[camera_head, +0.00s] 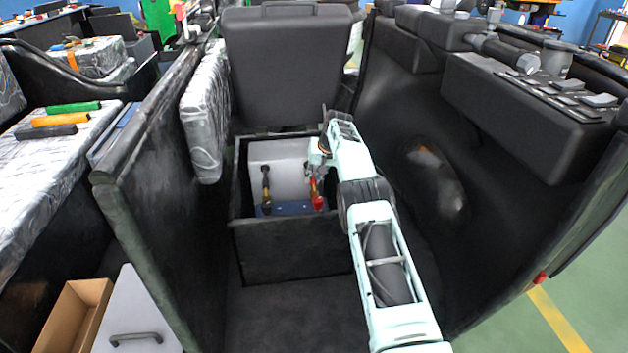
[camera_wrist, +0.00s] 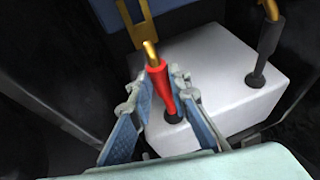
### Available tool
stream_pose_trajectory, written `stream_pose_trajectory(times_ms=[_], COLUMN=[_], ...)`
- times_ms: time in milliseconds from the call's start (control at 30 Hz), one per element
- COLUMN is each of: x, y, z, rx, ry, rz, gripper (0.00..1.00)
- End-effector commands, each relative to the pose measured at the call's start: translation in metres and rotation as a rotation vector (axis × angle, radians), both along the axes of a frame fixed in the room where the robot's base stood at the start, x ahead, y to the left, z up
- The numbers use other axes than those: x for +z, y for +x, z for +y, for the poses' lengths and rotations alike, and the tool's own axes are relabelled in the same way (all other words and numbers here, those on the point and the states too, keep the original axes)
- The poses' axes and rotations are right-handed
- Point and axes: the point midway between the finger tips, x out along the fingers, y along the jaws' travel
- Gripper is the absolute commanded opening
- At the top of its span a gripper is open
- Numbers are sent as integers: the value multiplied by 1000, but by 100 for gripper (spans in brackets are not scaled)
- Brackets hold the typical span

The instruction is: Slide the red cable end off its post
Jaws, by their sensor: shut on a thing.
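The red cable end (camera_wrist: 162,86) is a red sleeve with a gold-coloured tip, in the middle of the wrist view. Its lower end meets a dark round fitting (camera_wrist: 173,115) on the white box. My gripper (camera_wrist: 158,82) has one finger on each side of the red sleeve and is shut on it. In the head view the red cable end (camera_head: 317,196) shows low at the right of the open black compartment, with my gripper (camera_head: 318,165) over it. Whether the gold tip is still around its post cannot be told; the post is not clearly visible.
The white box (camera_head: 288,158) sits in a black compartment (camera_head: 290,252) with raised walls. A black cable end (camera_head: 266,190) with gold parts stands to the left. A blue plate (camera_head: 287,209) lies in front.

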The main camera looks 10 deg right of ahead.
Motion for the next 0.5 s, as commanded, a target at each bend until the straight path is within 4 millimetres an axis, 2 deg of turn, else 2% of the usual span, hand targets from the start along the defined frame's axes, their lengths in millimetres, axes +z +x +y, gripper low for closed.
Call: stream_pose_trajectory(times_ms=[233,267,300,400,500], x=[5,5,5,4,3], y=[5,5,5,4,3], z=[0,0,0,0,0], rx=[-3,-2,-3,-2,-2], ry=[0,1,0,0,0], rz=[-19,-19,-18,-16,-13], gripper=[0,18,22,33,34])
